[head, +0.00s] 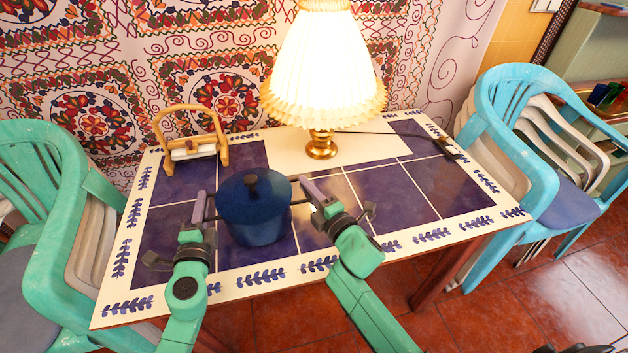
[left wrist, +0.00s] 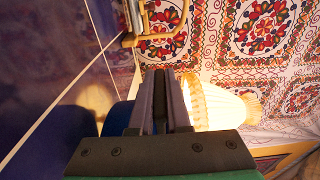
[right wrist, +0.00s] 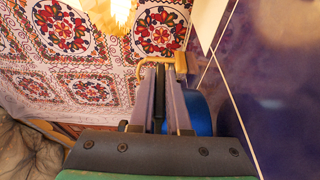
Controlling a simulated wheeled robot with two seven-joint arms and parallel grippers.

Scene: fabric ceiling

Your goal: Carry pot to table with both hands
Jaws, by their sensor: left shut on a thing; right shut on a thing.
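A dark blue pot (head: 254,212) with a lid and black knob is upright over the near left-middle part of the tiled table (head: 234,280). Whether its base touches the tabletop I cannot tell. My left gripper (head: 203,208) is shut on the pot's left handle, and my right gripper (head: 305,190) is shut on its right handle. In the left wrist view the fingers (left wrist: 160,98) are close together with a sliver of blue pot (left wrist: 116,118) beside them. In the right wrist view the fingers (right wrist: 160,95) close on a dark handle, with the pot (right wrist: 203,112) beside them.
A lit lamp (head: 322,70) with a brass base stands at the table's back middle, its cord running right. A small wooden stand (head: 192,142) is at the back left. Stacked plastic chairs stand left (head: 45,190) and right (head: 535,130).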

